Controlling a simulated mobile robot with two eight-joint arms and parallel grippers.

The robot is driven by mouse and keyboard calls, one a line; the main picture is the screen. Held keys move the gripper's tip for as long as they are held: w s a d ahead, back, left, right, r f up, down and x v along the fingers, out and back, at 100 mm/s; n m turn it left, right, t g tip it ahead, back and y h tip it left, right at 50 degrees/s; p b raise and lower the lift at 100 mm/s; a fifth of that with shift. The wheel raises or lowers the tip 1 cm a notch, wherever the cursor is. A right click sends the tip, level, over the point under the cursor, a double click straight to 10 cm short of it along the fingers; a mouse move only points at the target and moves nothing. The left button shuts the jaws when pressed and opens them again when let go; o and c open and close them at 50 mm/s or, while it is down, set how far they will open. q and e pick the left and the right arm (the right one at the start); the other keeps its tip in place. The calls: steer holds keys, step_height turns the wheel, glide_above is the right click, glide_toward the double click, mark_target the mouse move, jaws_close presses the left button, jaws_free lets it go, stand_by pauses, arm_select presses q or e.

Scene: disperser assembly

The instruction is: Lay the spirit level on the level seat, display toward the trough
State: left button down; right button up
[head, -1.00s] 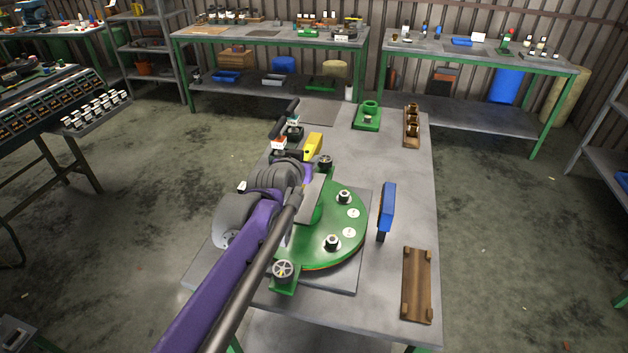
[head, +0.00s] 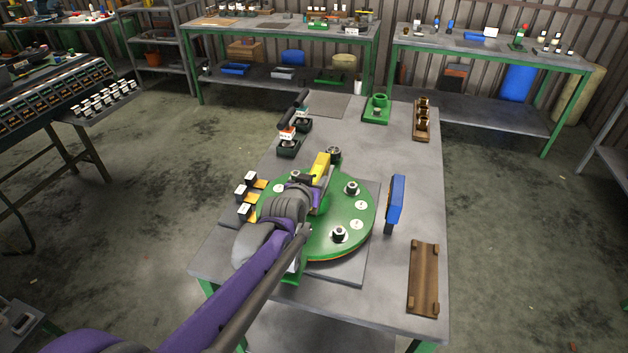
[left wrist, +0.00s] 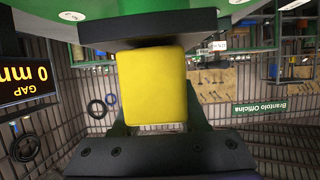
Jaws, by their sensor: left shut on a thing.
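The spirit level is a yellow block in the head view (head: 320,165), held at the end of my left arm over the far part of the green round plate (head: 352,212). My left gripper (head: 310,180) is shut on it. In the left wrist view the yellow level (left wrist: 152,88) fills the middle, between a dark part above and a dark bar below. No display shows on its visible face. I cannot pick out the level seat or the trough; my arm hides part of the green plate. My right gripper is not in view.
A blue panel (head: 396,200) stands right of the plate. A wooden tray (head: 424,280) lies at the front right. A green fixture (head: 376,110) and wooden holder (head: 421,120) stand at the back. Black-handled tools (head: 289,146) and small white-topped blocks (head: 243,193) flank the plate's left.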

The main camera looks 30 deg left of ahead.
arm_select(q)
steer(key=shift+f, duration=0.2)
steer(key=shift+c, duration=2.2)
jaws_free()
steer(key=shift+r, duration=0.15)
steer(key=shift+s+r, duration=0.15)
steer(key=shift+s, duration=0.05)
steer(key=p+v, duration=0.1)
steer(key=v, duration=1)
steer(key=shift+s+d, duration=0.15)
steer(key=shift+s, duration=0.15)
